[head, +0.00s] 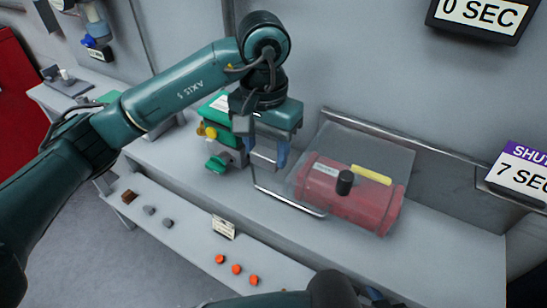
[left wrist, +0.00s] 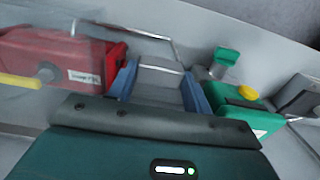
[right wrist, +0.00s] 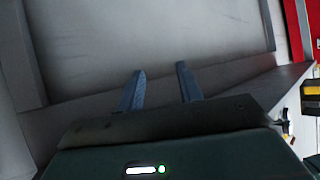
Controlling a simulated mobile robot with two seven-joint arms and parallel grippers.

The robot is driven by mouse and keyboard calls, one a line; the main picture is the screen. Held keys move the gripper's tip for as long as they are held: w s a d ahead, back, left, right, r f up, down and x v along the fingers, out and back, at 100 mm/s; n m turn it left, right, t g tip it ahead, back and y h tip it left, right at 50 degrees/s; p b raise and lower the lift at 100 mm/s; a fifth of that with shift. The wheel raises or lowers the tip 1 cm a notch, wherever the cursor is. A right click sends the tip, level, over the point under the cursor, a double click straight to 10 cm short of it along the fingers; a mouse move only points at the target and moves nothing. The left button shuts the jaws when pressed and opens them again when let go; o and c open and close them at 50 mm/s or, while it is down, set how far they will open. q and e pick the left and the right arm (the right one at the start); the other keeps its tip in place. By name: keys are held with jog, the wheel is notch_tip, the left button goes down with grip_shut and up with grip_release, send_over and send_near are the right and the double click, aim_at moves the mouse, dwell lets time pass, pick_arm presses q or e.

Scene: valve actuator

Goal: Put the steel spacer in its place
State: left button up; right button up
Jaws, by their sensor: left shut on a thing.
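My left gripper (head: 268,158) points down over the bench, between the green-and-black unit and the red cylinder. In the left wrist view its blue fingers (left wrist: 161,85) stand wide apart, shut on a grey block (left wrist: 158,88) that looks like the steel spacer; its outline is partly hidden. A thin bright bar crosses just beyond it. My right gripper (right wrist: 160,88) is open and empty, facing a plain grey surface. The spacer's place cannot be made out.
The red cylinder (head: 330,195), with a black knob and yellow bar, sits behind a clear guard with a metal rail (head: 290,203). The green unit (head: 222,110) with yellow knob (head: 209,132) is close left. Small grey and orange pieces (head: 236,269) lie on the lower shelf.

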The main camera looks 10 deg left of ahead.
pick_arm(q)
jog(key=shift+w+d+f+p, duration=0.2)
jog(key=shift+w+d+f, duration=0.05)
jog(key=shift+w+f, duration=0.3)
jog(key=shift+w+d+f+p, duration=0.2)
jog(key=shift+w+f, duration=0.25)
jog(key=shift+w, duration=0.15)
notch_tip(320, 180, down, 4)
jog(key=shift+r+p, duration=0.1)
jog(key=shift+p, duration=0.4)
jog(key=shift+w+f+p, duration=0.2)
jog(key=shift+f+p, duration=0.15)
jog(key=shift+f, duration=0.15)
jog(key=shift+f+b, duration=0.25)
jog(key=shift+b, duration=0.1)
jog(key=o, duration=0.9)
